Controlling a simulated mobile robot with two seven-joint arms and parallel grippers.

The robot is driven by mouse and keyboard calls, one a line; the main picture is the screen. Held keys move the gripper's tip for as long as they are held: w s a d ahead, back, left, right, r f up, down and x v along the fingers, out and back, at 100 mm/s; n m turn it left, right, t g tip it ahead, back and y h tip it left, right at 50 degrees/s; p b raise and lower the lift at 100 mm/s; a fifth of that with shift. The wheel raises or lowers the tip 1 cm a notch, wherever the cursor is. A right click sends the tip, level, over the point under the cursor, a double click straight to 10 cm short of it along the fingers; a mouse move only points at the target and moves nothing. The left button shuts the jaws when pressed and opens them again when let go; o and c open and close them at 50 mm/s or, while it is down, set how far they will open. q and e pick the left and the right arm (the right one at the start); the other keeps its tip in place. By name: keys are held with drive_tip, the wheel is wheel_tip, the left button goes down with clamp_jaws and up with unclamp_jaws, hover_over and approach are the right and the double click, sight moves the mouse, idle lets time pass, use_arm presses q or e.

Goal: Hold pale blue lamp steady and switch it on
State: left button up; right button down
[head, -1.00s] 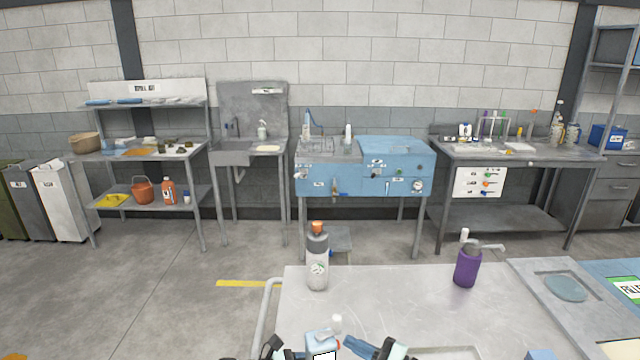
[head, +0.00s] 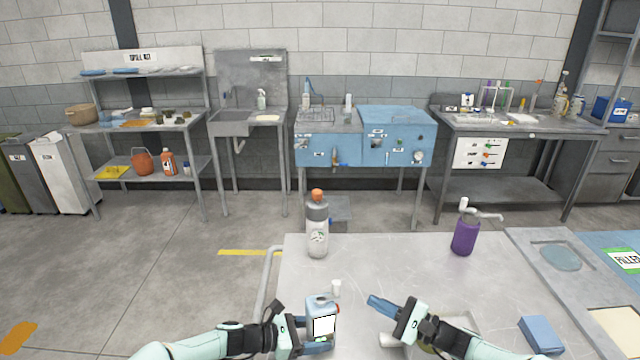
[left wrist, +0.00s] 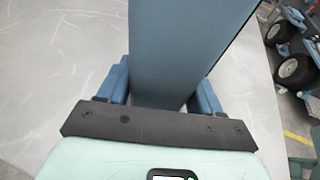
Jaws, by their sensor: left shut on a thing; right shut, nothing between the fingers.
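The pale blue lamp (head: 316,304), a small boxy body with a white panel on its front, stands upright near the front edge of the metal table (head: 400,262). A small red spot shows at its right edge and a green one below the panel. In the left wrist view, its large blue face (left wrist: 185,45) runs between the fingers. My left gripper (head: 318,335) is shut on its body from the left. My right gripper (head: 381,306) is shut and empty, to the right of the lamp and apart from it. The lamp's far side is hidden.
A grey bottle with an orange cap (head: 317,226) stands behind the lamp. A purple pump bottle (head: 465,234) stands further right. A blue block (head: 541,334) lies at the front right. The middle of the table is clear.

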idle(0.3)
use_arm(q)
drive_tip(key=o, duration=1.1)
